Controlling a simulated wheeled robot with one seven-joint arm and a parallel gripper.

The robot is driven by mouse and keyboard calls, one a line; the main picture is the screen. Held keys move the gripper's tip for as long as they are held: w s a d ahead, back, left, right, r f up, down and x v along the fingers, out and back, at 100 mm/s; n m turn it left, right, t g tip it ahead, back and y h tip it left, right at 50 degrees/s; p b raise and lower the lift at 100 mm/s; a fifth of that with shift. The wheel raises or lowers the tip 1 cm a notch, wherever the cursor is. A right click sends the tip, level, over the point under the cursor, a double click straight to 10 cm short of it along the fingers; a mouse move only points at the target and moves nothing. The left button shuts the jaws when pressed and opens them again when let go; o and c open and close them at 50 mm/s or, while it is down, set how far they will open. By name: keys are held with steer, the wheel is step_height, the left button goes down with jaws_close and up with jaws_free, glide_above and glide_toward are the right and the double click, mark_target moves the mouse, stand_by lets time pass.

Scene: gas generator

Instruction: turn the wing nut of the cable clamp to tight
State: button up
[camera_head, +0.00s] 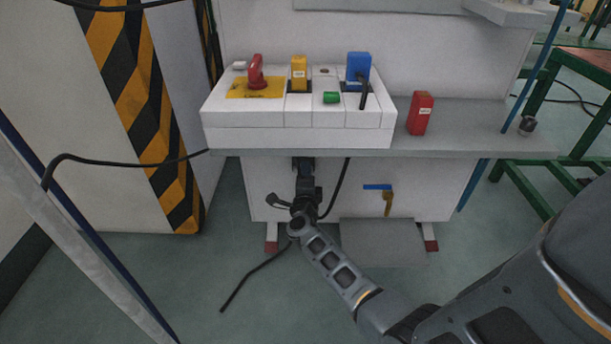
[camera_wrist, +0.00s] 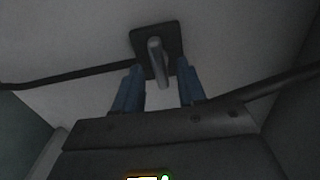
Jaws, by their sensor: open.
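In the wrist view a grey upright piece, apparently the wing nut (camera_wrist: 157,62), stands out from a dark square plate, apparently the cable clamp (camera_wrist: 140,38), on a pale surface. My gripper (camera_wrist: 161,68) is open, with one blue finger on each side of the grey piece. I see gaps on both sides, and cannot tell any contact. In the head view my gripper (camera_head: 304,165) reaches under the front edge of the white panel, and the clamp and nut are hidden there.
The white panel (camera_head: 260,138) carries a red switch (camera_head: 257,73), a yellow block (camera_head: 299,72), a green button (camera_head: 331,97) and a blue block (camera_head: 358,66). A red block (camera_head: 420,113) stands on the grey shelf (camera_head: 470,130). A blue-handled valve (camera_head: 378,187) is right of my gripper. Black cables hang nearby.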

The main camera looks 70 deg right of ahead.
steer(key=p+v, duration=0.2)
steer(key=v, duration=0.6)
steer(key=shift+p, duration=0.4)
steer(key=s+a+r+n+t+y, duration=0.35)
steer(key=s+a+n+t, duration=0.2)
steer(key=a+n, duration=0.4)
steer(key=s+a+r+n+t+y, duration=0.35)
steer(key=s+a+n, duration=0.3)
steer(key=a, duration=0.65)
steer(key=s+a+r+n+y, duration=0.9)
steer(key=s+a+r+n, duration=0.25)
steer(key=n, duration=0.25)
step_height(320, 180, up, 31)
steer(key=a+n+g+p, duration=0.1)
steer(key=p, duration=2.8)
steer(key=shift+s+n+y, duration=0.3)
steer(key=shift+s, duration=0.05)
